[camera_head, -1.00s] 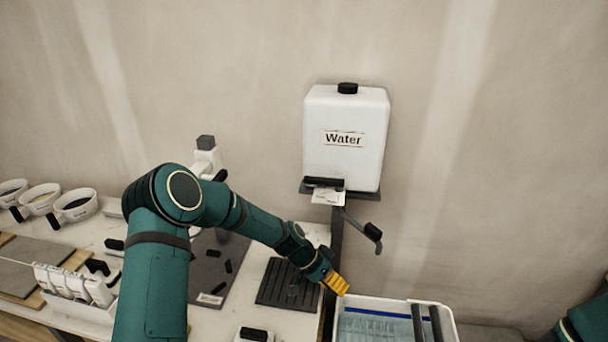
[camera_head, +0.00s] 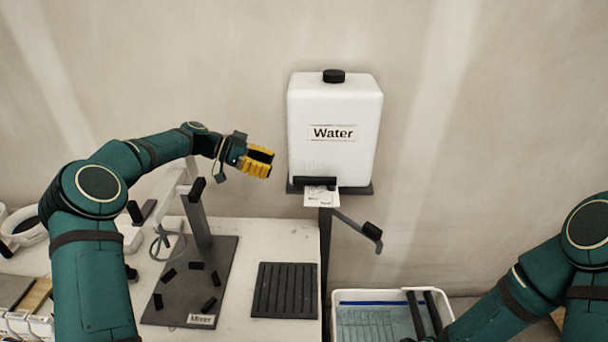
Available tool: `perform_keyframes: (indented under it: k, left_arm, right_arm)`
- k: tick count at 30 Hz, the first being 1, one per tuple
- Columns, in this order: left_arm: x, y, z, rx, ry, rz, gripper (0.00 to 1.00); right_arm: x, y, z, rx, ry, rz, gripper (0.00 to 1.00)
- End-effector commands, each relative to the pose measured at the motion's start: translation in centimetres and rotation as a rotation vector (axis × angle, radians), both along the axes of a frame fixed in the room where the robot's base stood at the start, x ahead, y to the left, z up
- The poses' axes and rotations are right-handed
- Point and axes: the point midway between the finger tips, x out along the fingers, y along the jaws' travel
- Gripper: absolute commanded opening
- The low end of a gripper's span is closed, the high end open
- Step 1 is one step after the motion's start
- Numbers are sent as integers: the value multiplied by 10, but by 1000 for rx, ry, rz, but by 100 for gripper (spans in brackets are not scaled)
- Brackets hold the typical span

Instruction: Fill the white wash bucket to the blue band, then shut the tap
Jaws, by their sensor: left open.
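The white wash bucket (camera_head: 338,296) stands at the bottom, partly cut off by the frame. A blue band (camera_head: 380,303) runs along its inside wall, above a pale teal, ribbed interior; I cannot tell the water level. The white water tank (camera_head: 333,105) stands behind it, with a black bar (camera_head: 315,181) at its base. A grey arm with a black end (camera_head: 372,231) slopes down to the right above the bucket; no stream shows. My left gripper (camera_head: 262,161) is open and empty, left of the tank and apart from it. My right arm reaches the bucket's right side; its gripper is out of frame.
A black ribbed mat (camera_head: 285,290) lies on the table left of the bucket. The mixer stand (camera_head: 195,262) is further left, below my left arm. A small card (camera_head: 321,196) hangs under the tank. The wall right of the tank is clear.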

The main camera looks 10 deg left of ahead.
Motion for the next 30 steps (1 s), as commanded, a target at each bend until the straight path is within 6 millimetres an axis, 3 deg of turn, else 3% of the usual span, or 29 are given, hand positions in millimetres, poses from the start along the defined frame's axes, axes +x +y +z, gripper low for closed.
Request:
perform_keyframes:
  k: [15,21,30]
  left_arm:
    - [16,-83,-35,0,4,-2,37]
    - [20,-98,-42,1,4,-1,37]
    - [20,-101,-44,1,3,0,37]
  right_arm:
    - [0,0,6,1,0,0,0]
    - [0,0,7,2,0,0,0]
    - [0,0,7,2,0,0,0]
